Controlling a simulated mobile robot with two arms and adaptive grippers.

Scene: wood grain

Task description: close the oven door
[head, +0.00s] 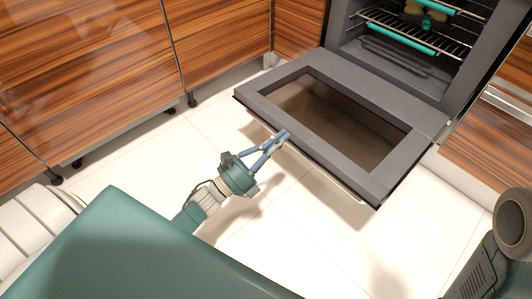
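The oven (340,28) stands at the top right with its grey door (384,178) folded down and open, roughly level, its dark glass pane facing up. My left gripper (283,136) is at the door's outer long edge, near the handle (325,172), which runs along that edge. Its blue fingers reach the edge; I cannot tell whether they touch the door or handle, or how far apart the tips are. My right arm shows only in part at the lower right, and its gripper is out of view.
Inside the oven are wire racks (458,45) with teal front bars and a small yellowish item (425,18) on top. Wood-grain cabinets (80,75) line the back left, and another sits right of the oven. The white tiled floor (310,245) below the door is clear.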

